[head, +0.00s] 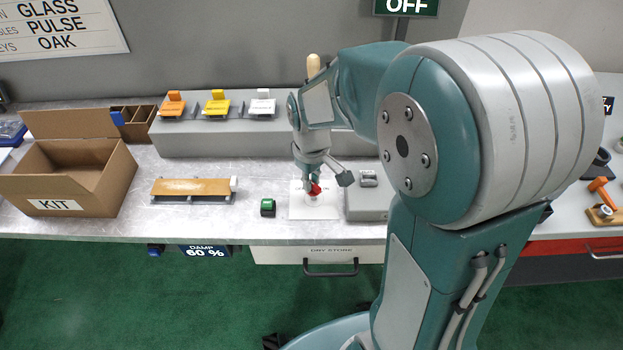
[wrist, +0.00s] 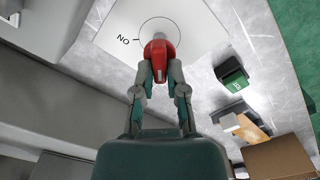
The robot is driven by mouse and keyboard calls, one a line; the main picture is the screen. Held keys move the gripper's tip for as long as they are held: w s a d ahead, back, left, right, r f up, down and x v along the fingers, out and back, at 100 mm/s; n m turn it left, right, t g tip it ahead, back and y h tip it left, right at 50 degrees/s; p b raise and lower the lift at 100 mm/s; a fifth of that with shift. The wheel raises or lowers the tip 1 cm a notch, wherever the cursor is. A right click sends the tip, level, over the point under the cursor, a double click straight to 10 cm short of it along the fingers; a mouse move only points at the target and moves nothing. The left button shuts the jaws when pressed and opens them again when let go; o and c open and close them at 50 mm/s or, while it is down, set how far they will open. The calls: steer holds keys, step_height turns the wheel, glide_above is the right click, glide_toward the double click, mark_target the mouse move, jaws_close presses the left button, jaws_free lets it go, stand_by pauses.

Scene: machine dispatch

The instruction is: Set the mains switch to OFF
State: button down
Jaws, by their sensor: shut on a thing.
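The mains switch is a white plate (head: 300,211) on the bench with a red knob (head: 315,189) on it. In the wrist view the red knob (wrist: 160,52) stands at a printed circle on the plate (wrist: 190,22). One printed label, reading ON upside down, shows left of the circle; an OFF label is not visible there. My gripper (head: 311,182) reaches down onto the knob. In the wrist view its two fingers (wrist: 160,72) are shut on the knob from both sides. The fingers partly hide it.
A green rocker (head: 268,207) sits just left of the plate, and a grey box (head: 367,203) stands close on its right. Behind is a long grey block (head: 220,138) with orange, yellow and white levers. A KIT carton (head: 110,185) stands at left. A sign (head: 407,8) reads OFF.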

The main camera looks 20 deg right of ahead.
steer(key=shift+w, duration=0.15)
steer(key=c, duration=0.7)
jaws_free()
step_height(320, 180, up, 12)
steer(key=shift+a+f, duration=0.1)
steer(key=s+m+t, duration=0.1)
steer(key=s+t, duration=0.1)
steer(key=s, duration=0.3)
steer(key=s+r+m+t, duration=0.1)
steer(key=s+m, duration=0.1)
steer(key=s, duration=0.3)
steer(key=s+r+m+t, duration=0.1)
steer(key=s+m+t, duration=0.1)
steer(key=s, duration=0.3)
steer(key=shift+d+r+t, duration=0.25)
steer(key=shift+t, duration=0.05)
